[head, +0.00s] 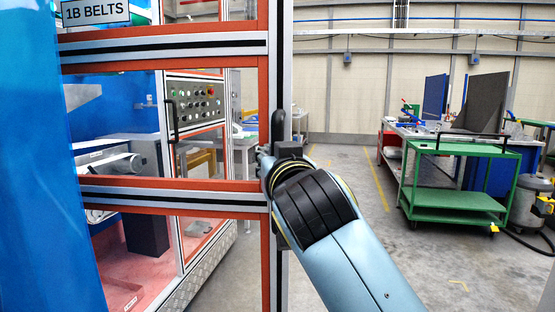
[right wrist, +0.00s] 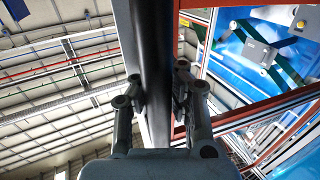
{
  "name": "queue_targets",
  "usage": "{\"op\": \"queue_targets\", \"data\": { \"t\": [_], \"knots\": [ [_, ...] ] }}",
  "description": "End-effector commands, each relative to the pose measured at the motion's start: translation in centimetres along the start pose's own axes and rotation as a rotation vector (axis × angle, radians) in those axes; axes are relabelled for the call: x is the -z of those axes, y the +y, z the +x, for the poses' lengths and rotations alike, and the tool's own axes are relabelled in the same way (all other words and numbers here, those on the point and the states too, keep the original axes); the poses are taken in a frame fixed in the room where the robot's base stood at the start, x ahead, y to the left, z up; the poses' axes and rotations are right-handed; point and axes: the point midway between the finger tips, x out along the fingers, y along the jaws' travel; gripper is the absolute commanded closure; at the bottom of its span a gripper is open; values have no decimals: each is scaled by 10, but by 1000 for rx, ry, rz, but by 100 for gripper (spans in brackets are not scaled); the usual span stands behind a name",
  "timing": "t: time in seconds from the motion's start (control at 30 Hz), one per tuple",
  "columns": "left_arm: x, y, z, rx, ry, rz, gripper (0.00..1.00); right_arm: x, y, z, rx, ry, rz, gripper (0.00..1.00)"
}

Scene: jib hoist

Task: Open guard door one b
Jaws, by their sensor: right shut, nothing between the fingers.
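Guard door one b (head: 165,194) carries the sign "1B BELTS" (head: 95,12) and has an orange and aluminium frame. I cannot tell whether it stands ajar. A black upright handle (head: 278,130) sits at its right edge. My right gripper (head: 266,158) is at this edge, by the handle's lower part; my own wrist hides much of it. Contact with the handle cannot be made out. My left gripper is out of view.
Behind the door frame are a control panel (head: 196,104) with buttons and machine parts. A green trolley (head: 455,172) stands at the right, before a workbench (head: 440,131). Clear grey floor (head: 400,262) lies between the door and the trolley. A blue surface (head: 35,150) fills the left edge.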

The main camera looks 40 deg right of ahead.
Motion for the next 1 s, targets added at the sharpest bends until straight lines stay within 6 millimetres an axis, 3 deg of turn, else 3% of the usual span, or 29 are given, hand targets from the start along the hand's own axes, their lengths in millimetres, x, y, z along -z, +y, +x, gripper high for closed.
{"op": "queue_targets", "data": {
  "t": [0.37, 0.6, 0.87, 1.0],
  "knots": [
    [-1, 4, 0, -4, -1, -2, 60, 0, 0, 0, -2, 0, -3, 100],
    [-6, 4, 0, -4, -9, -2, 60, 0, 1, 0, -3, 1, -4, 71],
    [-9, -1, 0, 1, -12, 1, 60, 2, 1, 0, -3, 1, -3, 71],
    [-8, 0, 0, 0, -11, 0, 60, 16, 1, 0, -5, 6, 0, 71]
  ]
}}
